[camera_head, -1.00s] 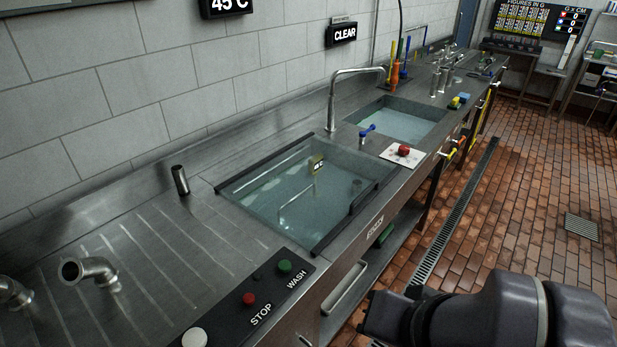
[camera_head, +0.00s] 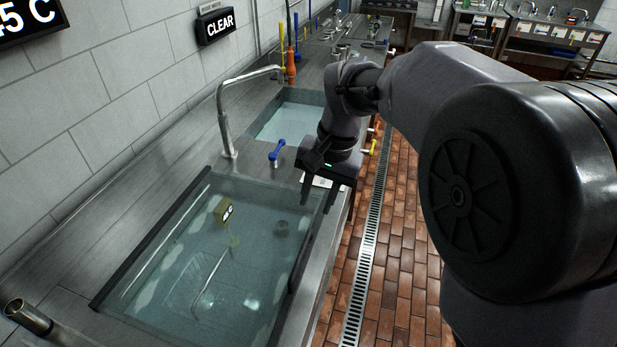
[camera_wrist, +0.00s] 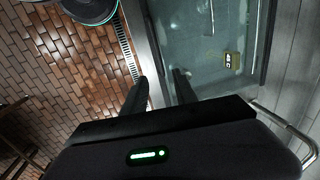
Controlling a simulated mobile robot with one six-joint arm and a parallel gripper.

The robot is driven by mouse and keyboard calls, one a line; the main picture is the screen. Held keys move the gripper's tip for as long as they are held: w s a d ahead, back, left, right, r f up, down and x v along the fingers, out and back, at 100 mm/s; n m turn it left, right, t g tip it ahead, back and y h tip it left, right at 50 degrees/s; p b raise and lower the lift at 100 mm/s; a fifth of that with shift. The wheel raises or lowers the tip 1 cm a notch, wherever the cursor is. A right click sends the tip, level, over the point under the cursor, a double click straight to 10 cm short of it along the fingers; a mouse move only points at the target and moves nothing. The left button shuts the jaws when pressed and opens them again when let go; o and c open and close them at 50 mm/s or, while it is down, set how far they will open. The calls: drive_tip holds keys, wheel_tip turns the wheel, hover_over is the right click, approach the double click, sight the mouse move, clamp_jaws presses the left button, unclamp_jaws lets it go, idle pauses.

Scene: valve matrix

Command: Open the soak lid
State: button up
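The soak lid (camera_head: 170,250) is a clear pane with dark edge strips, lying shut over a water-filled basin in the counter. In the wrist view, the lid (camera_wrist: 205,45) fills the upper right. My gripper (camera_head: 322,205) points down over the lid's front edge, near its far corner. Its two fingers are apart with nothing visible between them. In the wrist view my gripper (camera_wrist: 161,80) straddles the strip between counter edge and glass. The lid's black handle is hard to make out beside the fingers. I cannot tell whether they touch anything.
A tall curved faucet (camera_head: 222,110) stands behind the lid. A blue-handled valve (camera_head: 277,152) sits by the lid's far end. A second open basin (camera_head: 285,122) lies beyond. A floor drain (camera_head: 365,250) runs along the clear brick floor at right.

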drive_tip(key=b, duration=0.2)
approach(302, 252)
drive_tip(key=f+b, duration=0.1)
drive_tip(key=f, duration=0.1)
drive_tip(key=f+b, duration=0.2)
drive_tip(key=f, duration=0.1)
drive_tip(key=a+f+b, duration=0.1)
drive_tip(key=f, duration=0.2)
drive_tip(key=shift+w+a+b, duration=0.1)
drive_tip(key=shift+w+b, duration=0.1)
drive_tip(key=shift+b, duration=0.1)
drive_tip(key=shift+r, duration=0.1)
clamp_jaws()
idle(0.4)
